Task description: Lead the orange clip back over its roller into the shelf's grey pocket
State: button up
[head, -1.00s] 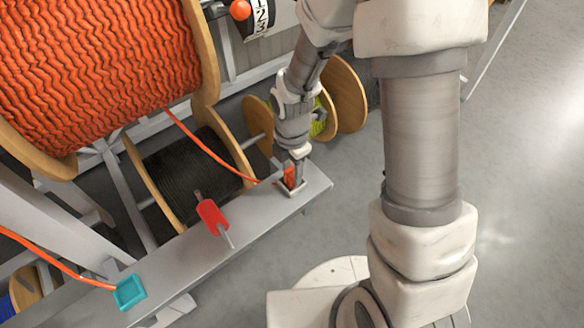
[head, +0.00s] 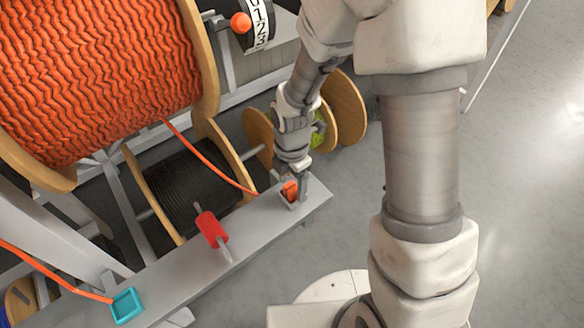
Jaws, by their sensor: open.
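The orange clip (head: 290,189) stands in the small grey pocket (head: 292,204) near the right end of the grey shelf (head: 190,259). An orange cable (head: 208,163) runs from the big reel down to the clip. My gripper (head: 293,187) is directly above the pocket, its fingers apart on either side of the clip. Whether a finger touches the clip cannot be told. A red roller (head: 212,228) sits on the shelf to the left of the pocket; the cable passes beyond it and does not lie over it.
A teal pocket (head: 127,305) is at the shelf's left, with another orange cable running to it. The big orange reel (head: 95,75) and a black reel (head: 185,185) stand behind the shelf. Open floor (head: 510,220) lies to the right.

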notch_tip(320, 180, up, 17)
jog(key=p, duration=0.3)
jog(key=shift+r, duration=0.1)
dwell(0.4)
jog(key=s+d+r+m+t, duration=0.2)
jog(key=s+d+r+m, duration=0.3)
jog(key=m, duration=0.7)
jog(key=s+d+r+m+t, duration=0.3)
jog(key=s+d+r+m, duration=0.2)
jog(key=m, duration=0.7)
notch_tip(320, 180, up, 4)
jog(key=shift+s+d+f+m+t, duration=0.3)
jog(key=shift+s+m, duration=0.1)
jog(key=shift+s, duration=0.8)
